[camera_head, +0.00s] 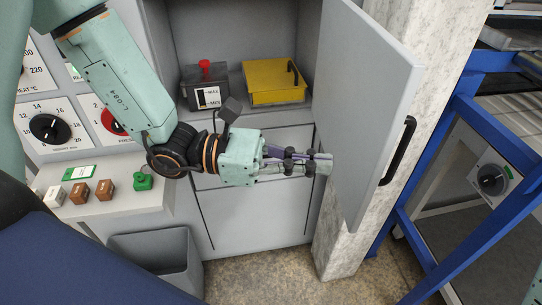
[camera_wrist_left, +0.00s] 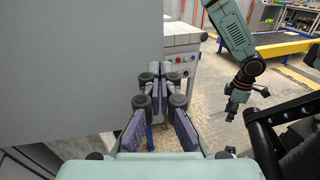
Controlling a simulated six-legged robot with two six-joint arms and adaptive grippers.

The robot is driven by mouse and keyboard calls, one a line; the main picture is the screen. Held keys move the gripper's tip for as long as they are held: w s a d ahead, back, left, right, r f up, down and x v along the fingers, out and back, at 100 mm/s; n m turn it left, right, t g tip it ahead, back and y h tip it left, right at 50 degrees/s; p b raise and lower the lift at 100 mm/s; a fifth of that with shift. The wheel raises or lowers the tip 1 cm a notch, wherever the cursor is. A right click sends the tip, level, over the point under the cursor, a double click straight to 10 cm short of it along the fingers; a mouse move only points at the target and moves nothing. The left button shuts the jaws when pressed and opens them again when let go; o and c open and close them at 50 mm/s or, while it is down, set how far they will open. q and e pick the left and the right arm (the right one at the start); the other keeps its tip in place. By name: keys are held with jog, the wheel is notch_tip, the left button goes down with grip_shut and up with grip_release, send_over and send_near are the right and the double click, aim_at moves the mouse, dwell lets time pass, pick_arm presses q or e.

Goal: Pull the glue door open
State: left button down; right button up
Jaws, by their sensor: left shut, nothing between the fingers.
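The glue door (camera_head: 365,110) is a grey panel hinged at the compartment's right side. It stands swung wide open, with its black bar handle (camera_head: 398,152) on the face turned away from the compartment. My left gripper (camera_head: 328,163) is shut and empty, its fingertips at or just beside the door's compartment-side face; I cannot tell if they touch. In the left wrist view the shut fingers (camera_wrist_left: 166,72) show beside a large plain grey panel (camera_wrist_left: 70,65) that fills the left. The open compartment shows a grey pot with a red cap (camera_head: 206,85) and a yellow box (camera_head: 272,82).
A marble-like pillar (camera_head: 345,225) stands behind the door, and a blue frame (camera_head: 480,125) is at right. A grey bin (camera_head: 155,258) stands below the dial panel. A green arm (camera_wrist_left: 240,50) hangs at right in the wrist view; I cannot tell whose it is.

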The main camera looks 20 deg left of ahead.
pick_arm(q)
jog(key=v, duration=0.6)
jog(key=shift+a, duration=0.2)
dwell(0.4)
jog(key=s+a+f+m+g+y+b, duration=0.15)
jog(key=a+f+m+y, duration=0.3)
jog(key=f, duration=0.45)
jog(key=s+a+f+m+y, duration=0.2)
jog(key=a+f+m+y, duration=0.15)
jog(key=f+y, duration=0.4)
jog(key=s+a+f+m+g+y+b, duration=0.1)
jog(key=s+a+f+m+y, duration=0.25)
jog(key=f, duration=0.65)
jog(key=s+d+f+m+g+y+b, duration=0.2)
jog(key=s+d+f+m, duration=0.1)
jog(key=s+f+m, duration=0.6)
jog(key=shift+s+f, duration=0.6)
jog(key=shift+s, duration=0.55)
